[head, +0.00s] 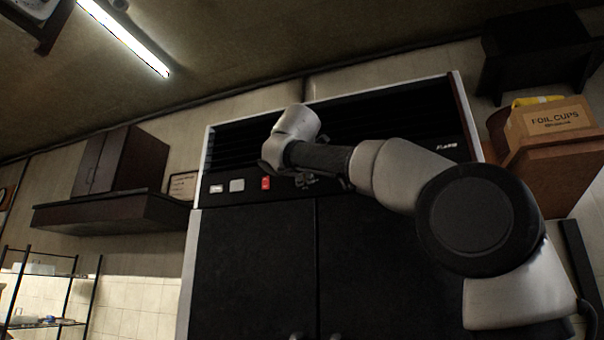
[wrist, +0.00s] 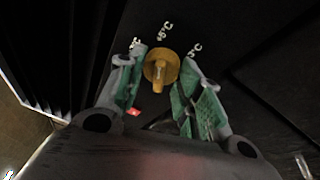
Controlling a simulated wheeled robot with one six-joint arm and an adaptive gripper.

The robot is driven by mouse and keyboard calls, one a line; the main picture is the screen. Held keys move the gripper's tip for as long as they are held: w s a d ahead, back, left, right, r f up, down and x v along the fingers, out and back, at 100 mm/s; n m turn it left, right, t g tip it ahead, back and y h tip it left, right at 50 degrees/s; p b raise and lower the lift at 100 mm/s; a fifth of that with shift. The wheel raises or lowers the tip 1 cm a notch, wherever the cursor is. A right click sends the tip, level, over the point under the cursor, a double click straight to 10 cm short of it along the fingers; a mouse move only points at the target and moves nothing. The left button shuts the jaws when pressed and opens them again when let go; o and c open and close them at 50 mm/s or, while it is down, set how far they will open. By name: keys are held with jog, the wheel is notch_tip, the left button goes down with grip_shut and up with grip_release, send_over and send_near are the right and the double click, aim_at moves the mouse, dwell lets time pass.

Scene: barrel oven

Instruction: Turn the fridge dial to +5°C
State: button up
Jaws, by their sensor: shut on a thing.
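The fridge dial (wrist: 161,68) is a round brass-yellow knob with a raised grip bar, on the fridge's dark front panel. In the wrist view, white temperature marks (wrist: 164,32) are spread around its far side. The middle one looks like +5°C, but the marks are small and partly cut off. The bar's near end points down in the picture, towards my wrist. My gripper (wrist: 155,100) has its green-padded fingers on either side of the dial, shut on it. In the head view my gripper (head: 306,181) is at the fridge panel, and my wrist hides the dial.
The tall dark fridge (head: 255,265) has a white frame and slatted top. A white switch (head: 237,185) and a red switch (head: 266,183) sit left of my gripper. A foil cups box (head: 552,120) stands at right; a wall cupboard (head: 118,165) hangs at left.

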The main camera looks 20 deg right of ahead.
jog(key=shift+n, duration=0.3)
dwell(0.4)
jog(key=o, duration=1)
jog(key=shift+o, duration=0.2)
jog(key=v, duration=1.2)
jog(key=shift+r, duration=0.2)
